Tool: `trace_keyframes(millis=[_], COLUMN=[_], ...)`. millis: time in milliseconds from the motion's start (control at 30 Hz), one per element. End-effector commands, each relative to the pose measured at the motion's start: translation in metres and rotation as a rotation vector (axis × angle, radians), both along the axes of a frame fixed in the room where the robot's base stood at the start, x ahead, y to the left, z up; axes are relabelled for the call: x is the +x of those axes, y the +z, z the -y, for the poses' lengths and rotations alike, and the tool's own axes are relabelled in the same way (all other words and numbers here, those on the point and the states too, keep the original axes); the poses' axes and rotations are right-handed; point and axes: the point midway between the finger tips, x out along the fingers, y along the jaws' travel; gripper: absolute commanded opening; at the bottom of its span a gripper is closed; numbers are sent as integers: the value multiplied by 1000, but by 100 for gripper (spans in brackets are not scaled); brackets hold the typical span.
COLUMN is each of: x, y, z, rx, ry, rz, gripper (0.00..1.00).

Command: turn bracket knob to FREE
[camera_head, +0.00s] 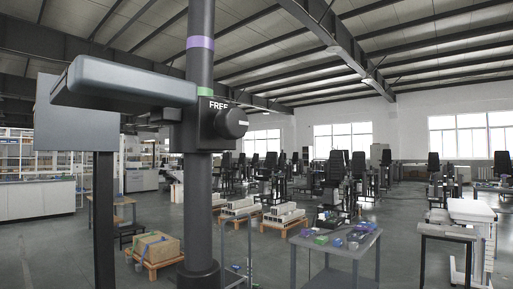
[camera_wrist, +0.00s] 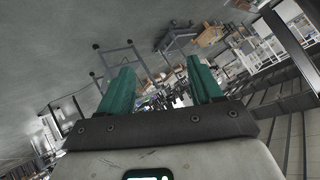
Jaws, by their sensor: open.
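In the head view, a dark upright column (camera_head: 199,65) carries a black bracket (camera_head: 201,125). A round black bracket knob (camera_head: 231,123) sticks out of the bracket's right side. A small pale mark shows on the knob, too small to read its setting surely. The white word FREE (camera_head: 218,105) stands above the knob, to its upper left. A long grey arm (camera_head: 130,82) runs left from the bracket. My gripper (camera_wrist: 160,78) shows only in the wrist view. Its two teal fingers are wide apart with nothing between them. The knob is not in the wrist view.
The column has a purple band (camera_head: 200,42) and a green band (camera_head: 204,91). A grey panel (camera_head: 75,118) and a dark post (camera_head: 104,205) stand at the left. A grey table (camera_head: 345,247) with small coloured items stands at the lower right.

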Motion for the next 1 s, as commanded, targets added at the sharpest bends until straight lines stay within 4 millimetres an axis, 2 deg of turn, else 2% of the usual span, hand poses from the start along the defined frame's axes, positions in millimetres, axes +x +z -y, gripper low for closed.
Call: trace_keyframes(millis=[33, 200, 267, 300, 367, 400, 567, 700, 833, 1000], x=[18, 54, 60, 62, 62, 61, 41, 10, -23, -54], y=[35, 142, 181, 206, 244, 268, 359, 426, 470, 499], z=[-3, -20, -27, -31, -38, -44, -67, -93, -117, -139], rx=[27, 123, 150, 166, 186, 197, 225, 222, 202, 175], ry=[11, 76, 106, 128, 165, 191, 307, 422, 520, 603], rz=[74, 275, 341, 383, 442, 480, 610, 695, 743, 765], gripper=[65, 65, 65, 65, 65, 65, 65, 65, 65, 65])
